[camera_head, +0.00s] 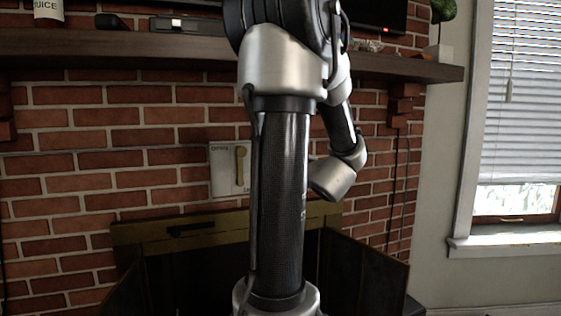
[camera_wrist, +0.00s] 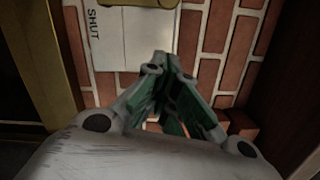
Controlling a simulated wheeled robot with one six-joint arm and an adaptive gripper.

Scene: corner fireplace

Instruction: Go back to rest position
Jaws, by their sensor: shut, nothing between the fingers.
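My arm stands in the middle of the head view, in front of the brick wall, and hides part of the wall and fireplace. My gripper (camera_wrist: 160,75) shows in the wrist view with its fingertips together and nothing between them. It points toward the brick wall, near a white plate marked SHUT (camera_wrist: 128,40). In the head view the gripper itself is hidden behind my arm. The white plate (camera_head: 218,178) with a gold lever (camera_head: 240,165) is on the wall just left of my arm. The lever's end also shows at the top of the wrist view (camera_wrist: 150,3).
A dark wooden mantel (camera_head: 120,44) runs across above, carrying a white juice container (camera_head: 48,10), a dark box (camera_head: 178,25) and a plant (camera_head: 440,30). Below is a fireplace with a brass frame (camera_head: 180,228) and an open dark panel (camera_head: 370,275). A window (camera_head: 522,100) is at right.

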